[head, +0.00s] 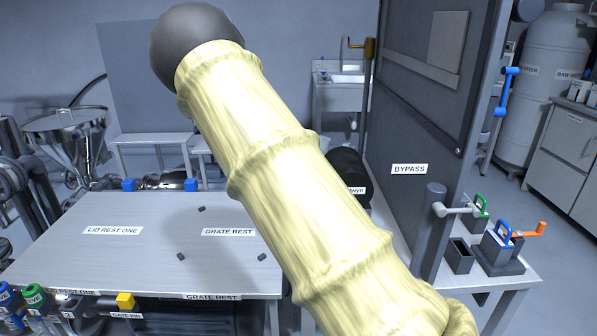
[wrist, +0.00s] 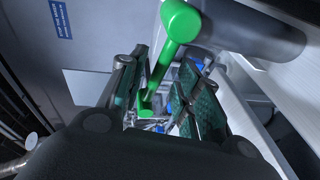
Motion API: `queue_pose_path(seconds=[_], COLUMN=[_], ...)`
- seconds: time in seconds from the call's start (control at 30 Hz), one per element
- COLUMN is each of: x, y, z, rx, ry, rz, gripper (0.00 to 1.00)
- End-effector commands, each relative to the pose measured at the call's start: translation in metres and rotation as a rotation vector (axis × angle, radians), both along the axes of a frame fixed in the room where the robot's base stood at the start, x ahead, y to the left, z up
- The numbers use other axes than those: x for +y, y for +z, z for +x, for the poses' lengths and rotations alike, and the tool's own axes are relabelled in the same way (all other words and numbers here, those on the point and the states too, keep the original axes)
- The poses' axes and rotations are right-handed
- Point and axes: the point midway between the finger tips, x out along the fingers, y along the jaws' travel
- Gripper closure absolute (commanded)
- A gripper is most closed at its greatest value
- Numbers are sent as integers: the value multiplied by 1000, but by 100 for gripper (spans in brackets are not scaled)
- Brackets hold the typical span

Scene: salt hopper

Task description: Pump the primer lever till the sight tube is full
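In the wrist view, my gripper (wrist: 155,95) is open, its two green-padded fingers apart. A green lever (wrist: 160,70), with a thick rounded green end at the top, runs down through the gap between the fingers. I see no clear contact with either pad. The rounded end is beside a dark grey cylinder (wrist: 262,38). No label shows whether this is the primer lever. In the head view my cream-sleeved arm crosses the middle, and my gripper is not visible. I cannot make out a sight tube in either view.
In the head view, a table (head: 150,255) with rest labels and small dark pieces is at left. A tall grey panel (head: 425,110) stands right of my arm. A side table with green, blue and orange handles (head: 503,232) is at right. A steel funnel (head: 68,122) is far left.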

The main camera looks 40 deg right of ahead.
Motion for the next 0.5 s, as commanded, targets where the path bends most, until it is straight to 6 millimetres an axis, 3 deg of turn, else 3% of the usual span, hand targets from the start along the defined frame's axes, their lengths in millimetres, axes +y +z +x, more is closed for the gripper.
queue_pose_path(seconds=[0.23, 0.5], x=[4, 24], y=[2, 10], z=[-12, -53], rx=[1, 2], ry=[0, 0], rz=[0, 0], gripper=[69, 69])
